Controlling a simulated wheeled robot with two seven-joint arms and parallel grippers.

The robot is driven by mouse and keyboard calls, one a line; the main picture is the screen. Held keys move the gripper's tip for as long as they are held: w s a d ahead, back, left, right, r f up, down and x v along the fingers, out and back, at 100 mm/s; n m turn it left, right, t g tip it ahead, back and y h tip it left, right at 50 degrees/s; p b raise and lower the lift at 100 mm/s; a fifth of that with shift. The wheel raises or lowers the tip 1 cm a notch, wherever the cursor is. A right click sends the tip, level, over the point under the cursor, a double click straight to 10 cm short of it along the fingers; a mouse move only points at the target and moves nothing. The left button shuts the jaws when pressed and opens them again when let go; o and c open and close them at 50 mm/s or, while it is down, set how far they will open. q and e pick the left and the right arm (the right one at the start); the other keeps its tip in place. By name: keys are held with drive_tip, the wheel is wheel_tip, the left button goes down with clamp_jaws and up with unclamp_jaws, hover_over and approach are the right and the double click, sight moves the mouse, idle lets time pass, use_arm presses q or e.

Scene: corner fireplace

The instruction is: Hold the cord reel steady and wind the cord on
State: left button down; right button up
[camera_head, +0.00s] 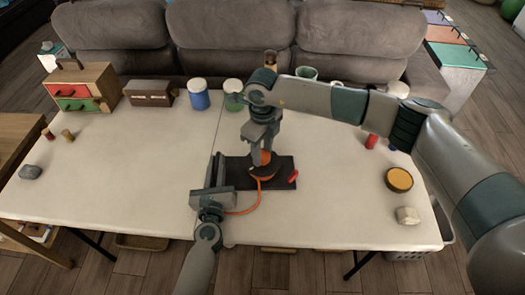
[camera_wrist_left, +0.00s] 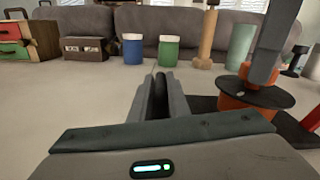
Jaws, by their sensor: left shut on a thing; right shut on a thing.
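The cord reel (camera_head: 263,173) has a dark round disc with orange parts and sits on a dark base board (camera_head: 285,165) at the table's front middle. It also shows at the right of the left wrist view (camera_wrist_left: 257,97). My left gripper (camera_head: 216,168) is at the board's left end, shut on a dark upright piece (camera_wrist_left: 160,82). My right gripper (camera_head: 262,150) comes down from above, shut on the orange knob (camera_head: 265,157) on top of the reel; the fingers partly hide it. The orange cord (camera_head: 246,211) curves from the reel's front toward my left gripper, where its end is hidden.
Behind stand a small drawer chest (camera_head: 82,86), a brown box (camera_head: 149,93), a blue jar (camera_head: 198,95) and a green jar (camera_head: 234,95). At right are a red cylinder (camera_head: 371,141), a yellow-topped round tin (camera_head: 399,179) and a pale stone (camera_head: 408,215). The table's left middle is clear.

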use_arm(q)
drive_tip(key=shift+a+f, duration=0.1)
drive_tip(key=shift+a, duration=0.3)
use_arm(e)
drive_tip(key=m, duration=0.7)
drive_tip(key=shift+d+f, duration=0.1)
drive_tip(key=shift+d, duration=0.1)
drive_tip(key=m, duration=0.4)
drive_tip(key=shift+s, duration=0.1)
drive_tip(key=m, duration=0.4)
drive_tip(key=shift+a, duration=0.15)
use_arm(q)
drive_tip(key=shift+d, duration=0.1)
use_arm(e)
drive_tip(key=m, duration=0.4)
drive_tip(key=shift+a, duration=0.1)
drive_tip(key=m, duration=0.3)
drive_tip(key=shift+m, duration=0.4)
use_arm(q)
drive_tip(key=shift+d, duration=0.1)
use_arm(e)
drive_tip(key=m, duration=0.3)
drive_tip(key=shift+a, duration=0.1)
use_arm(q)
drive_tip(key=shift+d, duration=0.15)
use_arm(e)
drive_tip(key=m, duration=0.4)
drive_tip(key=shift+m, duration=0.3)
